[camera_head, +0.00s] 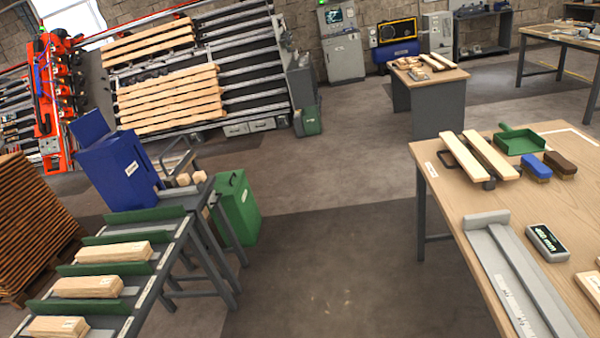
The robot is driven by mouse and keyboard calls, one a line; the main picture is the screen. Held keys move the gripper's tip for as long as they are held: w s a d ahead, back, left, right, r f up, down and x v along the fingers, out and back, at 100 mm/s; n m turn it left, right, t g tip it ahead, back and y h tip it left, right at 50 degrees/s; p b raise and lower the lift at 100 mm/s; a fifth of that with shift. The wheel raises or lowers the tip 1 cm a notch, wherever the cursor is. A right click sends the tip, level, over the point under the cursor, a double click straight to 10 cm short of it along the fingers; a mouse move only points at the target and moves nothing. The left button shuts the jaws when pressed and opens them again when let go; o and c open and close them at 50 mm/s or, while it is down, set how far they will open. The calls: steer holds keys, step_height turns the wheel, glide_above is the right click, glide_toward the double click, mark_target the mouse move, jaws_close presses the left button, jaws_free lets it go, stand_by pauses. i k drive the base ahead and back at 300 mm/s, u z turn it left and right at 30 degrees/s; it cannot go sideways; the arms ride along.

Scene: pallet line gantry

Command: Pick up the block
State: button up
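Several light wooden blocks lie in a rack with green dividers at the lower left. One block (115,252) is farthest back, a second block (88,287) lies in the middle, and a third block (58,327) is cut by the bottom edge. Each carries a small white label. Small wooden pieces (190,179) sit beyond the rack, beside the blue box. I cannot tell which block the task means. My gripper is not in view.
A blue box (122,172) stands behind the rack (150,289), and a green bin (236,210) stands beside it. A wooden workbench (446,205) at right holds planks (464,157), brushes, a green dustpan (520,141) and a measuring fixture. Open floor (320,255) lies between.

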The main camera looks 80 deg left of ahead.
mark_target(184, 179)
steer(key=u, duration=2.55)
steer(key=i, duration=2.2)
steer(key=u, duration=0.5)
steer(key=i, duration=1.65)
